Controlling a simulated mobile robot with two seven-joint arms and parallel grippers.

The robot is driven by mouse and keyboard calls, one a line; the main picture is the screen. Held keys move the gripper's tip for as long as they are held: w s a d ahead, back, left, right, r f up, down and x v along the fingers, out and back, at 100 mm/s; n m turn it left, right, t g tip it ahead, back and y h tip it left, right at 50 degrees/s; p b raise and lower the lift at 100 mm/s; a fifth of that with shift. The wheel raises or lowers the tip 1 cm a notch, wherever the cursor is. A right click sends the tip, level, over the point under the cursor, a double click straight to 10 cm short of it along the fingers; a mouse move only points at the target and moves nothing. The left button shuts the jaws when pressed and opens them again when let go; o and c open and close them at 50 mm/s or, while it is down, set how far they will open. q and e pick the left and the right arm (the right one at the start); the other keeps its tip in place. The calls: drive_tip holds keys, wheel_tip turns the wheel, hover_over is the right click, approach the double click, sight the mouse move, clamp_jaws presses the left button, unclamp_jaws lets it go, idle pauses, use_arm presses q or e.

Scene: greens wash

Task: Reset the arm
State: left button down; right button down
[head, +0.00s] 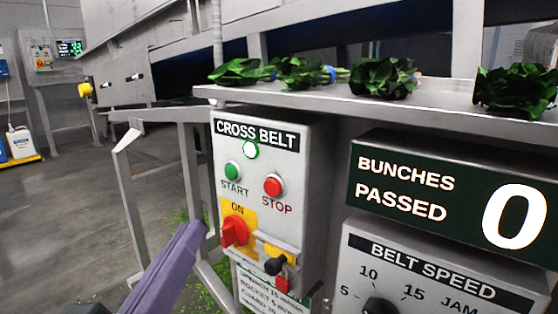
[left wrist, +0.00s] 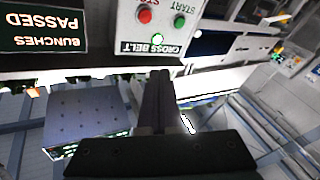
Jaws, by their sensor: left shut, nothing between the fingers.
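My left gripper (head: 197,231) comes in from the lower left in the head view, shut and empty. Its tips appear just left of the red rotary switch (head: 235,231) on the CROSS BELT control box (head: 305,160); I cannot tell whether they touch the box. In the left wrist view the shut fingers (left wrist: 161,74) point toward the upside-down box (left wrist: 160,20). The box has a green START button (head: 232,171), a red STOP button (head: 273,185) and a bright lamp with a green rim (head: 250,150). The switch sits by the ON label. My right gripper is not in view.
Several leafy green bunches (head: 383,77) lie on the metal ledge (head: 320,100) above. A BUNCHES PASSED counter (head: 405,187) reads 0, over a BELT SPEED dial (head: 378,306). A metal frame (head: 130,190) stands left of the box. Open floor (head: 60,220) lies farther left.

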use_arm(q)
drive_tip(key=s+r+m+g+h+p, duration=0.3)
drive_tip(key=s+r+m+g+p, duration=0.4)
drive_tip(key=p, duration=0.5)
drive_tip(key=s+a+r+n+g+y+p, duration=0.35)
drive_tip(key=s+a+g+y+p, duration=0.25)
drive_tip(key=s+a+g+p, duration=0.45)
wheel_tip(320, 180, up, 37)
drive_tip(key=s+t+p, duration=0.1)
drive_tip(key=p, duration=3.5)
drive_tip(key=shift+s+d+f+m, duration=0.2)
drive_tip(key=shift+d+m, duration=0.1)
drive_tip(key=shift+m, duration=0.15)
